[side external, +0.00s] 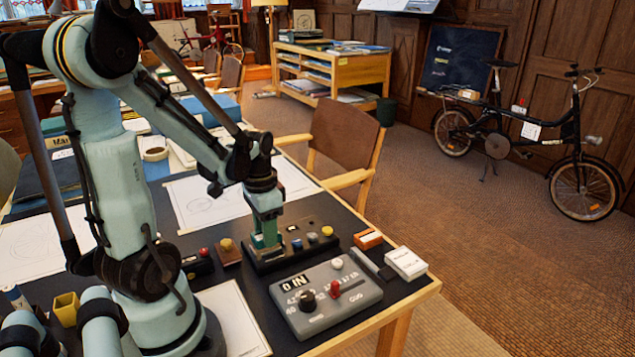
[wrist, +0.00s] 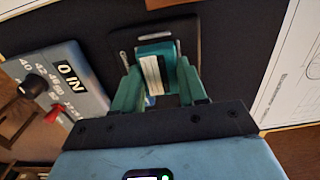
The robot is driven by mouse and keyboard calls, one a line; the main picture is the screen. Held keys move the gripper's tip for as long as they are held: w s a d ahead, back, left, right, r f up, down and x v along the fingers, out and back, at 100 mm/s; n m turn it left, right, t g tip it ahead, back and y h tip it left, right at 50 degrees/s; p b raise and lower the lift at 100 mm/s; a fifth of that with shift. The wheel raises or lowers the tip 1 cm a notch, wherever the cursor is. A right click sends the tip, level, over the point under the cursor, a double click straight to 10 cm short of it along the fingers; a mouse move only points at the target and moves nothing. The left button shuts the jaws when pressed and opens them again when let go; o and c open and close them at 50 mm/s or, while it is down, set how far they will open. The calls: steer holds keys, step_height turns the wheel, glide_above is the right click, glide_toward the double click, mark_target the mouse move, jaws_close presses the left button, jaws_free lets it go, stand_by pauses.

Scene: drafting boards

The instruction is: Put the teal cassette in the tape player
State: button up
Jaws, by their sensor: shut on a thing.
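My gripper (side external: 265,238) points down over a dark tape player (side external: 292,256) with coloured buttons on the table. In the wrist view my gripper (wrist: 157,78) has its two teal fingers shut on the teal cassette (wrist: 153,48), which shows a pale label facing the camera. The dark tape player (wrist: 197,42) lies behind and below the cassette in that view. In the side view the cassette is mostly hidden by the fingers and hard to tell from them. I cannot tell whether it touches the player or is partly in it.
A grey control box (side external: 350,312) with a black knob and red lever stands in front of the player. An orange box (side external: 368,239) and a white box (side external: 406,263) sit near the table's right edge. A small yellow cup (side external: 66,309) and drawing sheets (side external: 205,203) lie around.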

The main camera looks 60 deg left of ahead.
steer(key=shift+f, duration=0.55)
stand_by(0.9)
steer(key=o, duration=1.4)
steer(key=shift+o, duration=0.2)
steer(key=shift+r, duration=3.5)
steer(key=w+d+r+t, duration=0.2)
steer(key=w+d+t, duration=0.1)
steer(key=d, duration=0.5)
steer(key=w+d+r+t, duration=0.2)
steer(key=w+d+t, duration=0.1)
steer(key=d, duration=0.5)
steer(key=shift+d+t, duration=0.15)
steer(key=shift+t, duration=0.45)
